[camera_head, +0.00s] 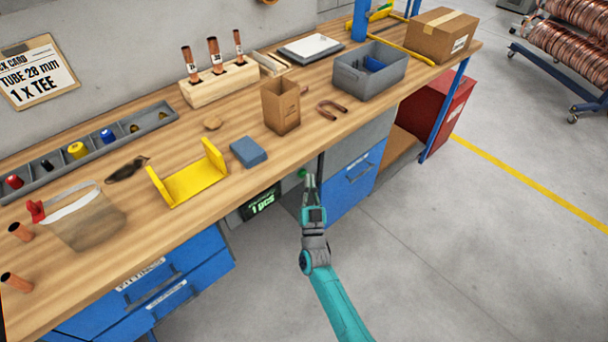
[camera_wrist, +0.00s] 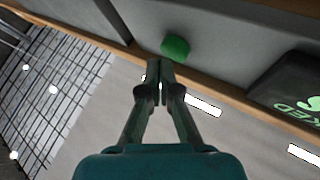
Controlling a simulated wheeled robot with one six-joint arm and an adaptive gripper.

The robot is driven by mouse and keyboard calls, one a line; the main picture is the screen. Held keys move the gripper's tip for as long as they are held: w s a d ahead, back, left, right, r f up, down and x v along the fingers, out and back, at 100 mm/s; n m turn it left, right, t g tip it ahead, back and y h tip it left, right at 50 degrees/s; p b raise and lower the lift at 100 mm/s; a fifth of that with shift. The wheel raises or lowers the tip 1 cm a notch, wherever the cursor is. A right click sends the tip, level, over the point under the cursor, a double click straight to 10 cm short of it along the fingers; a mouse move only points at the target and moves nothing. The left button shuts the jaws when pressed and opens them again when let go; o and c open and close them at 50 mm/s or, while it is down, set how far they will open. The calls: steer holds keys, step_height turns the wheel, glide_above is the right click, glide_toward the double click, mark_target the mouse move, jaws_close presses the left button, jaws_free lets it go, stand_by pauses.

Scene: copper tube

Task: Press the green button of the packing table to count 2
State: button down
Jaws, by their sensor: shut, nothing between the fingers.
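The green button (camera_wrist: 176,47) sits on a grey panel under the packing table's edge, just beyond my fingertips in the wrist view. In the head view the green button (camera_head: 301,173) shows small beside my fingers. My gripper (camera_head: 310,178) is shut and empty, in front of the panel. In the wrist view my gripper (camera_wrist: 153,64) has its fingertips together, just short of and slightly left of the button in the picture; I cannot tell whether they touch it. The counter display (camera_head: 262,202) reads "1 pcs" in green digits. It also shows partly in the wrist view (camera_wrist: 288,88).
The wooden tabletop (camera_head: 235,197) is above the panel, with a yellow bracket (camera_head: 190,180), blue block (camera_head: 248,152), cardboard box (camera_head: 281,106) and grey bin (camera_head: 368,72) on it. Blue drawers (camera_head: 352,185) are beside my gripper. The floor in front is clear.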

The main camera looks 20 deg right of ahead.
steer(key=shift+w+a, duration=0.2)
steer(key=shift+w, duration=0.3)
stand_by(0.6)
steer(key=shift+s, duration=0.15)
steer(key=shift+s+d, duration=0.35)
steer(key=shift+s, duration=0.4)
steer(key=shift+s+d, duration=0.35)
steer(key=shift+s, duration=0.4)
steer(key=shift+s+d, duration=0.35)
steer(key=shift+s, duration=0.4)
steer(key=shift+s+d, duration=0.35)
steer(key=shift+s, duration=0.4)
